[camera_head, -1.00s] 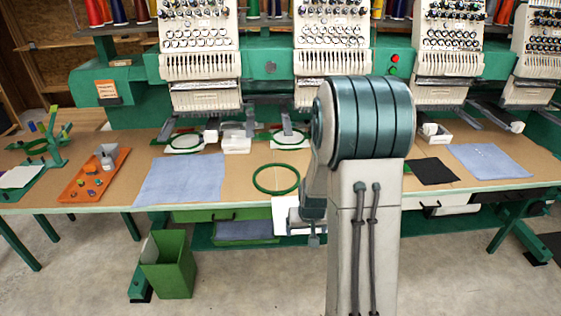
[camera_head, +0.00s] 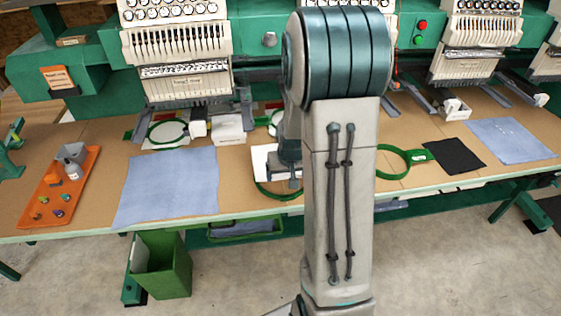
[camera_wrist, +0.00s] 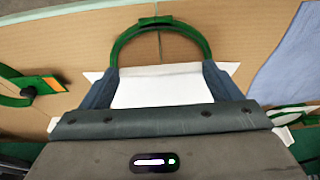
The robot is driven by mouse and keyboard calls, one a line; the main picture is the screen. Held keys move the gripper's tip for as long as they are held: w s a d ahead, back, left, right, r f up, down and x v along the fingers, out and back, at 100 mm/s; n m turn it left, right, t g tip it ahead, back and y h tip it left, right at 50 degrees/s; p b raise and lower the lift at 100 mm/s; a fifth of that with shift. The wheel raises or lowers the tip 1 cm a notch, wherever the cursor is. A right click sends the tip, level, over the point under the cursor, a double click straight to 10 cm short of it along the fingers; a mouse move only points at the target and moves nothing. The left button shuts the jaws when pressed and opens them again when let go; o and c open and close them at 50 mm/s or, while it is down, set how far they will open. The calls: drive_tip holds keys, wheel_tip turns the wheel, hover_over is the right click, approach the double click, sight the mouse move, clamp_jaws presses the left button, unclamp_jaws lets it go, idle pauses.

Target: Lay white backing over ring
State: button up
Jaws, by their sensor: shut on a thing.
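The white backing (camera_head: 263,158) is a flat sheet in my gripper (camera_head: 290,172), over the tabletop. In the wrist view the sheet (camera_wrist: 165,90) shows between the two dark fingers, and my gripper (camera_wrist: 160,75) is shut on it. The green ring (camera_head: 277,194) lies on the table near the front edge, partly hidden by my arm and the sheet. In the wrist view the ring's arc (camera_wrist: 161,22) extends beyond the sheet, which overlaps part of the ring. Whether the sheet touches the ring I cannot tell.
A blue cloth (camera_head: 170,190) lies left of the ring. Another green ring (camera_head: 393,174) and a black sheet (camera_head: 455,156) lie to the right. An orange tray (camera_head: 45,208) is far left. Embroidery heads (camera_head: 180,75) stand behind. A green bin (camera_head: 160,270) stands on the floor.

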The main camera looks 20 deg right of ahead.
drive_tip(key=shift+s+d+f+b, duration=0.1)
drive_tip(key=shift+s+f+b, duration=0.05)
drive_tip(key=shift+f+b, duration=2.25)
drive_tip(key=shift+s+f, duration=0.1)
drive_tip(key=shift+f, duration=0.2)
drive_tip(key=o, duration=0.8)
drive_tip(key=shift+r, duration=0.1)
drive_tip(key=v, duration=1.3)
drive_tip(key=shift+s+r, duration=0.2)
drive_tip(key=shift+r, duration=0.1)
drive_tip(key=s+a+r+n+y, duration=0.1)
drive_tip(key=s+a+r+n, duration=0.2)
drive_tip(key=s+a, duration=0.9)
drive_tip(key=s+r, duration=0.1)
drive_tip(key=s, duration=0.1)
drive_tip(key=shift+s+a+r, duration=0.25)
drive_tip(key=shift+s+a, duration=0.05)
drive_tip(key=shift+s, duration=0.05)
